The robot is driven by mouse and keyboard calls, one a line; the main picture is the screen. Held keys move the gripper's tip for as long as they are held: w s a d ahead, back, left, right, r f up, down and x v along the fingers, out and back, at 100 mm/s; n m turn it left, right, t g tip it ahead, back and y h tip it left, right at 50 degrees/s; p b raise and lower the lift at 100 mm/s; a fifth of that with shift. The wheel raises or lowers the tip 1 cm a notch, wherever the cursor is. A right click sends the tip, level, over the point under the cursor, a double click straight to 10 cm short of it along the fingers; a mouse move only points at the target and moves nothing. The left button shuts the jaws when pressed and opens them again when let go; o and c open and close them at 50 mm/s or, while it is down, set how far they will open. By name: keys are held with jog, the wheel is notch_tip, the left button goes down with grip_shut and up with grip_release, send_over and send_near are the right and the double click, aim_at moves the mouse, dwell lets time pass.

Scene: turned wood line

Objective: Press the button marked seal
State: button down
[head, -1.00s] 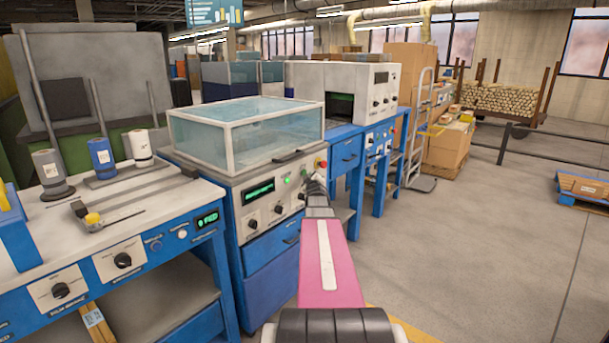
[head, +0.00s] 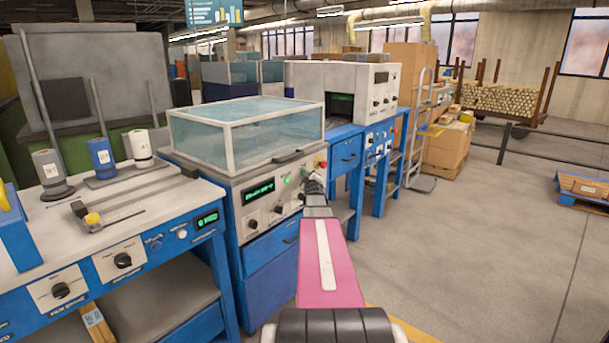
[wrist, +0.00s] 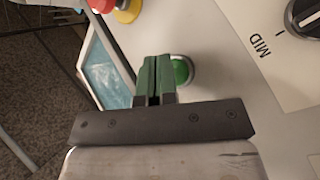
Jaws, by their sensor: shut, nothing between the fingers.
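My gripper (wrist: 157,62) is shut, its two green-padded fingers together and empty. In the wrist view the fingertips overlap the left edge of a round green button (wrist: 183,71) in a pale ring. I cannot tell whether they touch it. No label for it is readable, so I cannot confirm that it is marked seal. In the head view my gripper (head: 313,179) is at the right end of the control panel (head: 271,208) of a blue machine with a clear cover. A green button (head: 287,181) shows on that panel, left of my gripper.
A red stop button on a yellow base (head: 321,164) is close above my gripper; it also shows in the wrist view (wrist: 103,5). A black knob (wrist: 306,17) marked MID is at the upper right there. The floor at right (head: 450,260) is clear.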

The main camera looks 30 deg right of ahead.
jog(key=shift+w+a, duration=0.1)
jog(key=shift+w, duration=0.2)
jog(key=shift+s, duration=0.15)
dwell(0.5)
jog(key=shift+s+d, duration=0.3)
jog(key=shift+s, duration=0.3)
jog(key=shift+s, duration=0.15)
jog(key=shift+s+d, duration=0.3)
jog(key=shift+s, duration=0.45)
jog(key=shift+s+d, duration=0.35)
jog(key=shift+s, duration=0.35)
jog(key=shift+s+d, duration=0.3)
jog(key=shift+s, duration=0.45)
